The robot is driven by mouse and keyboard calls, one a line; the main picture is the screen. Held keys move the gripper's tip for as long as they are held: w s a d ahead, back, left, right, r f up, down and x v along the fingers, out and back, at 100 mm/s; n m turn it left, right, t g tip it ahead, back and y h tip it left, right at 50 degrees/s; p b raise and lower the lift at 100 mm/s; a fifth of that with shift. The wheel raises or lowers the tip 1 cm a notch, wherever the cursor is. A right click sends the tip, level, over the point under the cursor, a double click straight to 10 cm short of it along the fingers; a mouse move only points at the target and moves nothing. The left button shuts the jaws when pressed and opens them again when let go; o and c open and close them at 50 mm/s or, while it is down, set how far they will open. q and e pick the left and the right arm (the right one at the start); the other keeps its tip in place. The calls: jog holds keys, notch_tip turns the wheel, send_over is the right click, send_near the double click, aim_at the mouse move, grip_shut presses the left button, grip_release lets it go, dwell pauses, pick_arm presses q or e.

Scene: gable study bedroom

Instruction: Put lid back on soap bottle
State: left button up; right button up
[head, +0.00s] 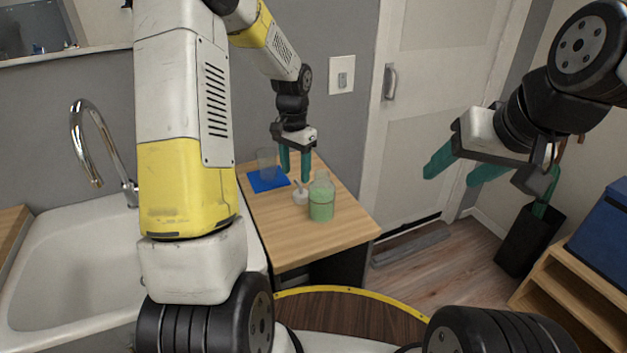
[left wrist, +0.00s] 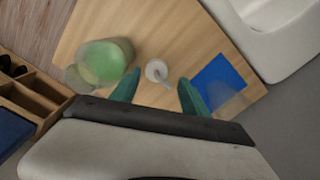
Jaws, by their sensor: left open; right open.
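The soap bottle (head: 321,205) is clear with green soap in it and stands open-topped on the wooden counter; it also shows in the left wrist view (left wrist: 106,62). The white pump lid (head: 300,196) is on the counter just left of the bottle, and in the left wrist view (left wrist: 157,71) it lies between the finger lines. My left gripper (head: 295,176) is open and empty, pointing down above the lid, with its fingers on either side of it. My right gripper (head: 449,179) is open and empty, in the air in front of the door.
A clear cup (head: 267,162) stands on a blue mat (head: 266,182) at the counter's back left. A white sink (head: 70,265) with a tap (head: 84,140) is at the left. A wooden shelf (head: 570,290) with a blue box (head: 605,225) is at the right. The counter's front is bare.

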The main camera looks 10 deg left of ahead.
aim_at(301, 193)
pick_arm(q)
jog(key=shift+w+d+f+m, duration=0.2)
jog(key=shift+w+d+m, duration=0.1)
jog(key=shift+w+d, duration=0.45)
jog(key=shift+s, duration=0.1)
jog(key=shift+f, duration=1.3)
jog(key=shift+f, duration=0.1)
jog(key=f, duration=0.5)
jog(key=shift+a, duration=0.2)
